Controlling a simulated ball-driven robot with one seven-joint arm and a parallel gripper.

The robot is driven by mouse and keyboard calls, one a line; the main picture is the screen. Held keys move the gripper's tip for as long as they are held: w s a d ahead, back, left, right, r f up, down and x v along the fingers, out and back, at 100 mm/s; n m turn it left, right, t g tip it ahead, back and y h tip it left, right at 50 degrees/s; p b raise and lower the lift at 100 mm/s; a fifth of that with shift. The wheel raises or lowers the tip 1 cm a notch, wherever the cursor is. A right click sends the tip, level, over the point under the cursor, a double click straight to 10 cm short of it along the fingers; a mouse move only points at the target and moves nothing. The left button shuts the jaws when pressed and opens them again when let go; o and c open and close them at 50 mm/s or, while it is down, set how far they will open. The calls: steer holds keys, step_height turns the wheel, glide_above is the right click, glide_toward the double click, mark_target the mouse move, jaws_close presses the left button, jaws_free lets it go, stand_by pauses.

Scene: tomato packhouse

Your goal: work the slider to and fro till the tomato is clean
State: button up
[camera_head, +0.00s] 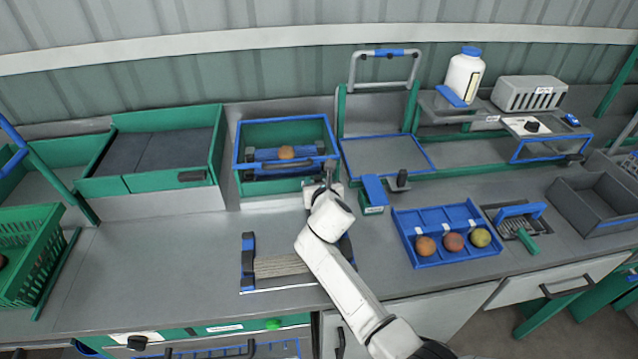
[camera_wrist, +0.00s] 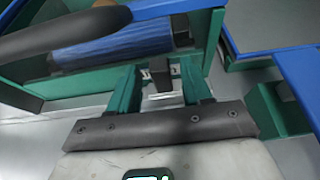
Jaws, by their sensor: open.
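An orange-red tomato (camera_head: 286,152) sits in a green box with a blue rim (camera_head: 240,160), between blue rollers or brushes. A dark handle bar (camera_head: 268,163), which looks like the slider, runs across the box in front of the tomato. The dark bar (camera_wrist: 60,35) and a blue ribbed roller (camera_wrist: 125,45) show at the upper left in the wrist view. My gripper (camera_head: 325,182) is at the box's front right corner. In the wrist view its green fingers (camera_wrist: 158,78) are apart, with a small dark block between them.
A blue tray (camera_head: 408,222) with three tomatoes stands to the right. A small green block with a blue top (camera_head: 374,192) stands close right of my gripper. A brush-like pad (camera_head: 280,266) lies in front of the box. The counter at left is clear.

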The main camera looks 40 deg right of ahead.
steer(key=shift+a, duration=0.1)
steer(key=v, duration=1)
steer(key=shift+s+a+p, duration=0.2)
steer(key=shift+s+p, duration=0.1)
steer(key=shift+p, duration=0.15)
